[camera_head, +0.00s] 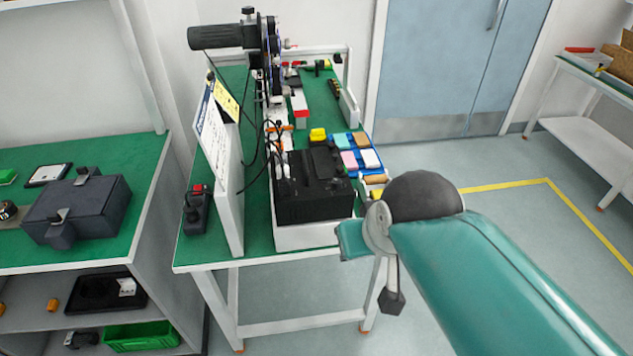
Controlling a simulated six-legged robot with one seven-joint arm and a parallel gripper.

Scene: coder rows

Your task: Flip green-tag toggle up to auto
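I cannot make out a green-tagged toggle or its position in this view. A black machine unit (310,200) sits on a white base at the near end of the middle bench. Cables run to it, and its small details are too small to read. A small dark control box with a red button (196,208) stands at the bench's left edge. My teal arm reaches in from the lower right, with its dark round joint to the right of the black unit. I cannot make out any gripper fingers.
A white panel (214,135) with a yellow label stands upright on the middle bench (205,250). A dark case (75,210) rests on the left bench. The floor (500,220) at right is clear.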

